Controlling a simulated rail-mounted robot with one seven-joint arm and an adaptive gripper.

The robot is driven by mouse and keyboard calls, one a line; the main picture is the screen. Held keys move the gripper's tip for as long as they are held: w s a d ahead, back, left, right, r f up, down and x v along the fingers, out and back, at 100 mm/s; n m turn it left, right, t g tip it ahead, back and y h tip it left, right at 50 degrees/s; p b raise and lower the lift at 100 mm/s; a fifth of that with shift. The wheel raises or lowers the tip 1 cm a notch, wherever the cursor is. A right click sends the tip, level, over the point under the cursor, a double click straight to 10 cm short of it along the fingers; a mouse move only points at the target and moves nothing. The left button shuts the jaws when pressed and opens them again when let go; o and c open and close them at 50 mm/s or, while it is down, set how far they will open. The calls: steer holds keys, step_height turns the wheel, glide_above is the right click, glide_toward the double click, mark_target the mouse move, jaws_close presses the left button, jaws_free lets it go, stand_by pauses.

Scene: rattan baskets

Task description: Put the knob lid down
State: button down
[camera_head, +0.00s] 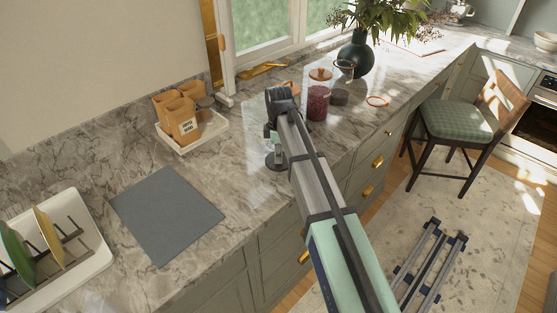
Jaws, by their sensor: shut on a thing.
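My gripper (272,145) points down over the marble counter (240,205), near its front edge, and is shut on the knob lid. The knob lid (275,163) appears as a small dark round disc just under the fingers. My arm hides part of it. I cannot tell whether the lid touches the counter or hangs just above it.
Behind and right of my gripper stand a jar with dark red contents (318,100), a low grey jar (339,97) and a dark vase with leaves (356,55). A white tray (205,135) with wooden containers, a grey mat (166,213) and a dish rack (85,262) are left.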

steer(key=shift+f+p, duration=0.35)
steer(key=shift+f, duration=1.25)
steer(key=shift+f, duration=0.15)
steer(key=c, duration=1)
jaws_free()
steer(key=shift+o, duration=0.2)
step_height(320, 180, up, 12)
steer(key=b, duration=0.3)
steer(key=shift+r, duration=0.2)
